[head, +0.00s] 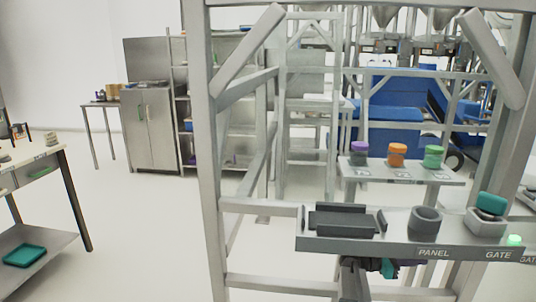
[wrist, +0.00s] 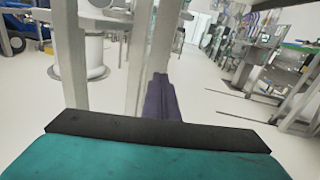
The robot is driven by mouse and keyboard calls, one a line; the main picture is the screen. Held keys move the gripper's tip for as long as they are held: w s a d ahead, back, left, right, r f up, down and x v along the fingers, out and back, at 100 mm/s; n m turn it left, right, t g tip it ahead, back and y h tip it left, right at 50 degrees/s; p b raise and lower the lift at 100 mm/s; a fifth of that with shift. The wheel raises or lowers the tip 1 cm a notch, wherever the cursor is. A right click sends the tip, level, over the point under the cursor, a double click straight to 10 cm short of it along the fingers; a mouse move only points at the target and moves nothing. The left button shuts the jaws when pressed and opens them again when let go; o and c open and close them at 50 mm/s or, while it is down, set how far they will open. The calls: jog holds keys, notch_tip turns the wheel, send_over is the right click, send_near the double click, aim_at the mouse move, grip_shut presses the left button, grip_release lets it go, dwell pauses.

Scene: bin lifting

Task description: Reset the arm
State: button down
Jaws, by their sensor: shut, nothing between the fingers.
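My gripper (wrist: 160,98) shows in the wrist view as dark purple-grey fingers together, with nothing between them. They point away over the pale floor. The black and teal body of my wrist fills the bottom of that view. In the head view, dark and teal parts of my arm (head: 387,267) show below the panel shelf, mostly hidden behind it. I cannot make out the fingertips there.
A grey shelf (head: 400,250) marked PANEL and GATE holds a dark tray (head: 345,221), a dark ring holder (head: 425,220) and a teal-topped block (head: 490,205). Metal frame posts (head: 206,150) stand close by. Purple, orange and green jars stand on a table (head: 400,175) behind. Floor is open at left.

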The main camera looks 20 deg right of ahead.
jog(key=w+a+f+n+t+y+p, duration=0.1)
jog(key=w+a+f+n+t+p, duration=0.1)
jog(key=a+f, duration=0.4)
jog(key=w+a+f+n+t+p, duration=0.1)
jog(key=w+a+f+p, duration=0.15)
jog(key=a, duration=0.55)
jog(key=s+a+f+y+p, duration=0.3)
jog(key=a+f+y, duration=0.1)
jog(key=a+f, duration=0.8)
jog(key=s+a+f+m+y+p, duration=0.1)
jog(key=s+a+f+m+y, duration=0.2)
jog(key=s+a, duration=0.4)
jog(key=s+a+f+m+g+y+p, duration=0.1)
jog(key=s+a+f+m+y, duration=0.3)
jog(key=a, duration=1.2)
jog(key=s+a+f+m+y+p, duration=0.1)
jog(key=s+a+f+m+y, duration=0.2)
jog(key=s+a+m, duration=0.6)
jog(key=shift+s+a+f+m+g+y, duration=0.4)
jog(key=shift+a+m+y, duration=0.3)
jog(key=shift+a, duration=0.5)
jog(key=shift+d, duration=0.1)
